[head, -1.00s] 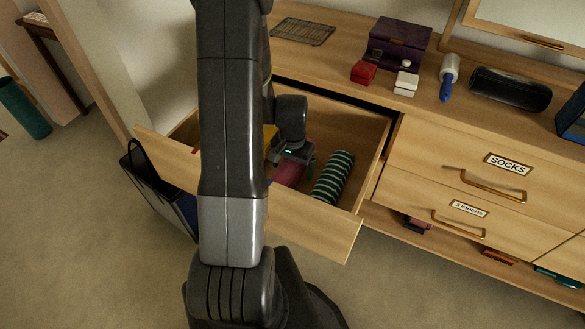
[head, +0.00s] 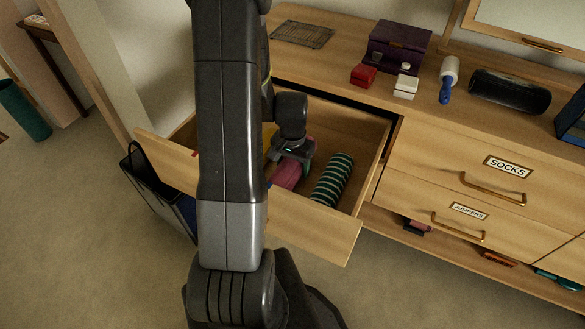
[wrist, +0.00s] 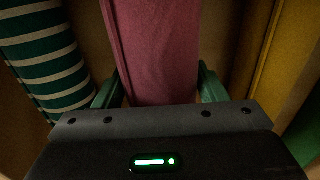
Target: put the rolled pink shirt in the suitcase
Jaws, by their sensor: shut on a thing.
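The rolled pink shirt (head: 287,175) lies in the open drawer, and my arm hides part of it. In the wrist view the pink roll (wrist: 152,50) runs up between my two green fingers. My gripper (head: 291,158) is down inside the drawer and shut on the pink shirt, with one finger on each side of it (wrist: 158,88). No suitcase can be made out in these views.
A green striped roll (head: 332,180) lies right of the pink one in the drawer (head: 312,228). Yellow cloth (wrist: 286,60) is on the other side. A dark bag (head: 160,190) stands left of the drawer.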

